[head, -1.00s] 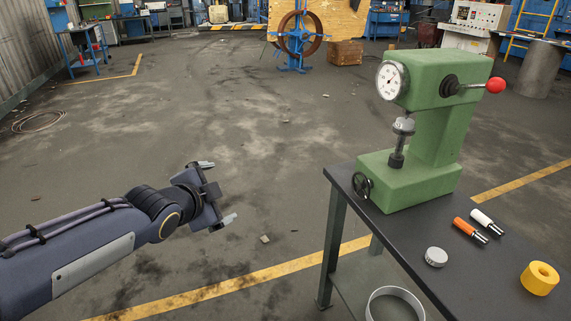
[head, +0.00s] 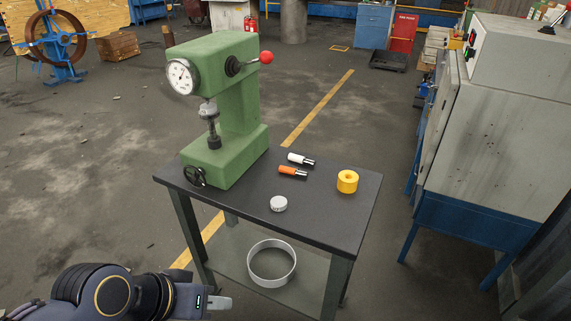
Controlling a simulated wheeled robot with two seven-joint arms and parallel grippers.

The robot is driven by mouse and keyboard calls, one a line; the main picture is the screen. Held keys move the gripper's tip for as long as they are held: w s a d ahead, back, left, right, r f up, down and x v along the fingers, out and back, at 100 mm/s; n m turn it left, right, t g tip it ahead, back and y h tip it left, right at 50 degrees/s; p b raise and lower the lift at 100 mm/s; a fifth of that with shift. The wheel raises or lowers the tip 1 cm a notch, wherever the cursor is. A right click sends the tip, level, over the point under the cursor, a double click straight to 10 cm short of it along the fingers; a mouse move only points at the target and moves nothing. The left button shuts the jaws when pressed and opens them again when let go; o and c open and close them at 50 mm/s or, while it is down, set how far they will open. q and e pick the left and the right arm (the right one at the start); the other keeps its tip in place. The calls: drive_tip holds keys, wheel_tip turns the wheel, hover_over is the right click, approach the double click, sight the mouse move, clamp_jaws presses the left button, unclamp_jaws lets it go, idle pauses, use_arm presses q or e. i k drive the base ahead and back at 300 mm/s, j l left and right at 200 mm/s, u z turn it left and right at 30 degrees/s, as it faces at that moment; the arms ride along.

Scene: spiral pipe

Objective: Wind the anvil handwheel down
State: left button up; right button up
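The green hardness-tester press (head: 238,95) stands upright on the dark table. Its small black handwheel (head: 195,176) is on the front of the base, near the table's left corner. Above the base is a grey spindle with a dark tip (head: 212,130). A round dial (head: 182,77) and a lever with a red knob (head: 266,57) are on the head. My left gripper (head: 215,302) is at the bottom, below and apart from the handwheel, touching nothing I can see. Only one finger shows clearly, so its opening is hidden. My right gripper is out of view.
A grey cabinet (head: 500,120) stands right. Floor left of the table is clear.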

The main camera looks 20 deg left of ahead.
sight(195, 177)
drive_tip(key=j+z, duration=0.7)
drive_tip(key=z, duration=0.2)
drive_tip(key=j+z, duration=0.35)
drive_tip(key=z, duration=0.15)
drive_tip(key=k+j+z, duration=0.2)
drive_tip(key=z, duration=0.25)
drive_tip(key=k+j+z, duration=0.15)
drive_tip(key=j+z, duration=0.3)
drive_tip(key=k+j+z, duration=0.2)
drive_tip(key=k+j, duration=0.5)
drive_tip(key=k+j+z, duration=0.2)
drive_tip(key=k+j, duration=0.4)
drive_tip(key=k, duration=0.25)
drive_tip(key=k+j, duration=0.25)
drive_tip(key=j, duration=0.25)
